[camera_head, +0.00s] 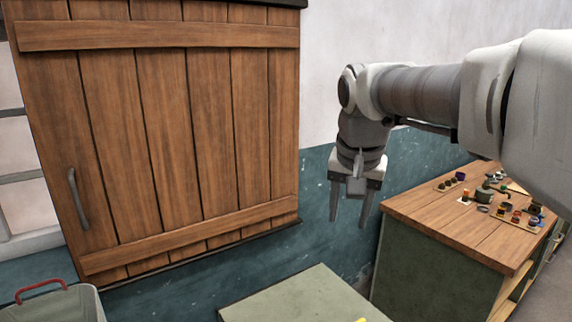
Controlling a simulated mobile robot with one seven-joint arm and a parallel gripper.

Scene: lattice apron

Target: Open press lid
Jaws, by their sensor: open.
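My gripper (349,222) hangs at centre right, fingers pointing down, open with nothing between them. It is in front of the teal lower wall. A green-grey flat-topped box (300,296) is below it at the bottom edge, apart from the fingers and cut off by the frame. A bit of yellow (361,320) shows at its lower edge. I cannot tell whether this box is the press or its lid. No other thing in view is clearly a press lid.
A large plank door (160,120) with a grey handle (77,198) fills the left and looks shut. A grey bin (55,302) with a red handle (40,288) is at lower left. A wood-topped cabinet (440,215) at right bears several small items.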

